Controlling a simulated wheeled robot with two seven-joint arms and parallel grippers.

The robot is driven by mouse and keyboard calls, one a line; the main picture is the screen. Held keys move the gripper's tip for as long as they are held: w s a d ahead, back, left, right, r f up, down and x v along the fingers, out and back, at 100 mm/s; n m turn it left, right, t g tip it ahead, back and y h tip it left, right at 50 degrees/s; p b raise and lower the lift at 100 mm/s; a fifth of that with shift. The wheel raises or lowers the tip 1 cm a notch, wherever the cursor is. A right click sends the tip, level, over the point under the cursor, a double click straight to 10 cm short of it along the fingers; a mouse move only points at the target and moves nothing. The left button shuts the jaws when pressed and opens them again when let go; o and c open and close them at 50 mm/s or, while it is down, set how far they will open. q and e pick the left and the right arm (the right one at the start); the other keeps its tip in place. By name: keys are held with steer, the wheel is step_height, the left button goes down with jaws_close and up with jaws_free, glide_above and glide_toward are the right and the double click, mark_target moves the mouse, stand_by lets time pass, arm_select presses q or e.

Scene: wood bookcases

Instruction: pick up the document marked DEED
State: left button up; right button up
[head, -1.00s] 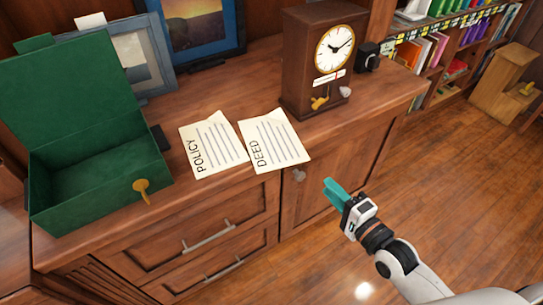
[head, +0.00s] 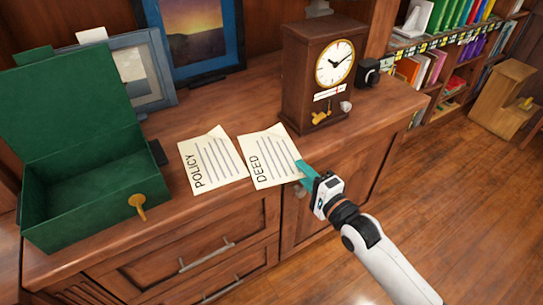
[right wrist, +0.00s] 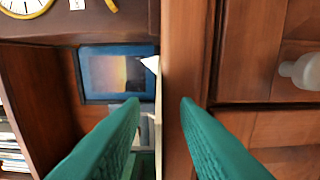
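The DEED document (head: 269,157) is a cream sheet with printed lines, lying on the wooden cabinet top near its front edge. The POLICY document (head: 212,160) lies just to its left. My right gripper (head: 303,172) is at the DEED sheet's right edge; its teal fingers overlap the corner in the head view. In the right wrist view the fingers (right wrist: 160,103) are apart, with a thin pale sheet edge (right wrist: 151,65) seen edge-on beyond the gap. I cannot tell whether either finger touches the sheet. My left gripper is not in view.
An open green box (head: 95,200) with a gold key stands left of the sheets. A wooden clock (head: 312,90) stands behind the DEED sheet, with framed pictures (head: 200,35) at the back. The cabinet's front edge (head: 375,135) is close to my gripper; open floor lies right.

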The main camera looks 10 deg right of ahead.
steer(key=shift+w+a, duration=0.2)
steer(key=shift+w, duration=0.25)
jaws_close()
